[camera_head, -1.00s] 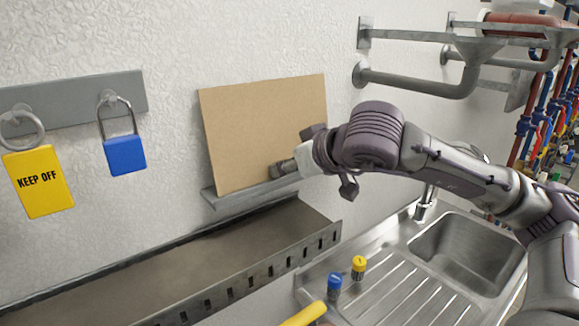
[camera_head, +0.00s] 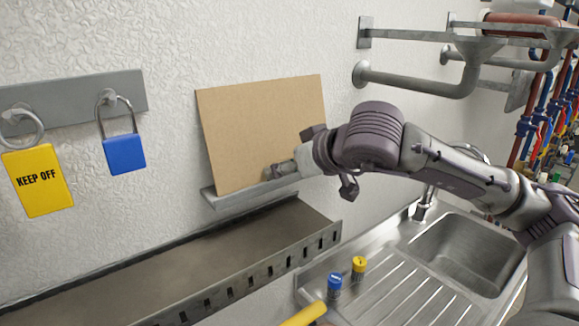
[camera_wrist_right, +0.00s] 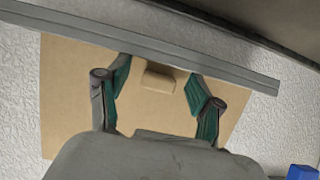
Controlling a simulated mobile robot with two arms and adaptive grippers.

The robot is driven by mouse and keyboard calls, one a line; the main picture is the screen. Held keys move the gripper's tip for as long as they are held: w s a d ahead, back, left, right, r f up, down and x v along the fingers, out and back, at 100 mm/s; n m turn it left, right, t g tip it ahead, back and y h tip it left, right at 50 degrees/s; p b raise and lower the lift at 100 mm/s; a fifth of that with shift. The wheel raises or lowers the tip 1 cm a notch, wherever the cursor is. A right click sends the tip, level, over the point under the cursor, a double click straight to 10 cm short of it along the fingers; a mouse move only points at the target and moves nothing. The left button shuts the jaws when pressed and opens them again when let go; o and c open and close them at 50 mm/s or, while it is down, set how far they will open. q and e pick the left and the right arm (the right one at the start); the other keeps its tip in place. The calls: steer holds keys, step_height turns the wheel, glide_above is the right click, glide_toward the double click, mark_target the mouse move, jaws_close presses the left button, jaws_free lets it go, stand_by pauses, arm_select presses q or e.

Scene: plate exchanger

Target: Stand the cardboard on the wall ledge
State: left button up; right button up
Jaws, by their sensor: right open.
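The cardboard (camera_head: 250,125) is a flat tan sheet. It stands nearly upright on the grey wall ledge (camera_head: 235,198), leaning back toward the white wall. My right gripper (camera_head: 275,171) is in front of its lower right part, close to the ledge. In the right wrist view the cardboard (camera_wrist_right: 75,90) hangs below the ledge (camera_wrist_right: 150,48) in the turned picture, with its edge along it. There my right gripper (camera_wrist_right: 157,71) is open, its green-padded fingers on either side of a small tan block (camera_wrist_right: 158,80) on the sheet. My left gripper is not in view.
A metal trough (camera_head: 200,265) runs below the ledge. A sink (camera_head: 470,250) with blue and yellow caps (camera_head: 335,281) on its drainer is to the right. A blue padlock (camera_head: 124,154) and yellow KEEP OFF tag (camera_head: 40,185) hang at left. Pipes (camera_head: 420,82) stick out at upper right.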

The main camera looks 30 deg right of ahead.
steer(key=a+v, duration=0.1)
steer(key=v, duration=1.1)
steer(key=shift+d, duration=0.5)
